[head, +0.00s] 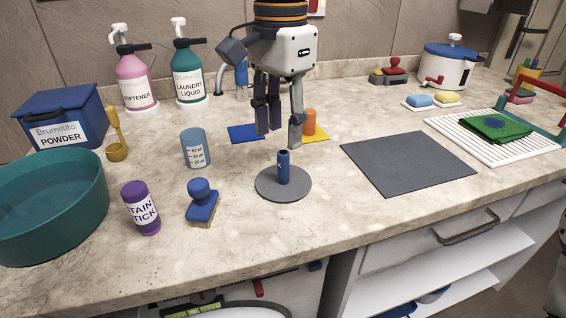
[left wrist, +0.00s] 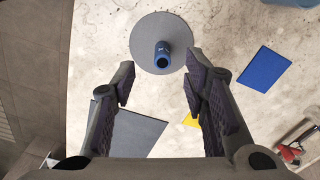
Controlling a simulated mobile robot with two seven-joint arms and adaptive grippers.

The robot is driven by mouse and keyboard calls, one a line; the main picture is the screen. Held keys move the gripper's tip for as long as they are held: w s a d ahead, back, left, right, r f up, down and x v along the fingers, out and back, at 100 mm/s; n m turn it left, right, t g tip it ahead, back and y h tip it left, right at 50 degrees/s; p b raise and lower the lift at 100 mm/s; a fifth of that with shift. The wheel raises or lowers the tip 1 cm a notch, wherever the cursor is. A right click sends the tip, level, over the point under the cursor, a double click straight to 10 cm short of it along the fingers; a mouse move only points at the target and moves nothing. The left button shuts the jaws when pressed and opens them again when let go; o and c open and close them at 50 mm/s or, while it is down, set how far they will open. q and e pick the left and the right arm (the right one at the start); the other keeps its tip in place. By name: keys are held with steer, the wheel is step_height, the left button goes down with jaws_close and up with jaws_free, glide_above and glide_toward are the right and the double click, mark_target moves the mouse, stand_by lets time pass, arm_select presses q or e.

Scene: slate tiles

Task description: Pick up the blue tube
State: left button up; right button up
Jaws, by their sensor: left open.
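The blue tube (head: 284,168) stands upright on a round grey disc (head: 264,186) near the middle of the counter. In the left wrist view the tube (left wrist: 162,57) shows its open end, with the disc (left wrist: 160,24) around it. My left gripper (head: 279,136) points down above and slightly behind the tube, its fingers apart and empty. In the left wrist view the tube lies just beyond the gap between the fingertips (left wrist: 160,82). My right gripper is not in view.
A blue square (head: 246,133), an orange cylinder (head: 309,121) and a dark grey mat (head: 407,163) lie nearby. A blue brush (head: 202,203), a purple stain stick (head: 141,209) and a blue measuring cup (head: 195,149) stand left. The counter in front of the disc is clear.

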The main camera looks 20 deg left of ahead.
mark_target(284, 152)
arm_select(q)
steer(key=f, duration=0.6)
steer(key=shift+w+d, duration=0.1)
steer(key=shift+w, duration=0.25)
jaws_close()
steer(key=shift+r, duration=0.1)
